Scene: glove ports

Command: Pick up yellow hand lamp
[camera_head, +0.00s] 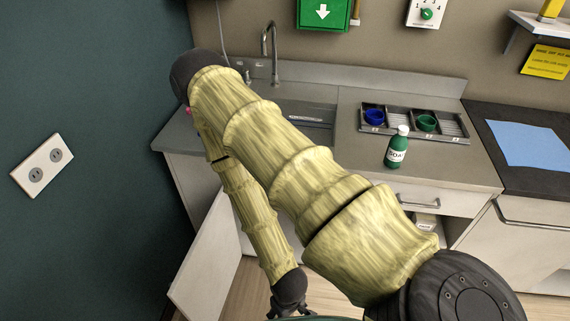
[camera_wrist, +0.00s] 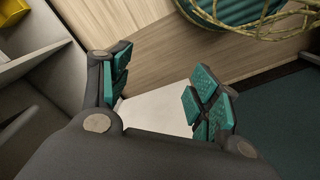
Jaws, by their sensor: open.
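No whole hand lamp shows clearly in either view. In the wrist view a yellow object (camera_wrist: 14,13) is cut off at the top left corner, by the grey cabinet panels; I cannot tell if it is the lamp. In the head view another yellow object (camera_head: 550,10) stands on the wall shelf at the top right, also cut off. My gripper (camera_wrist: 155,98) is open and empty, its teal finger pads apart over the floor and a pale panel. In the head view my gripper (camera_head: 287,311) is low at the bottom edge, partly cut off.
A cabinet door (camera_head: 208,265) hangs open under the sink counter (camera_head: 345,140). On the counter are a green soap bottle (camera_head: 396,150) and a tray (camera_head: 400,123) with a blue cup (camera_head: 373,118) and a green cup (camera_head: 426,123). A dark wall (camera_head: 90,120) closes off the left.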

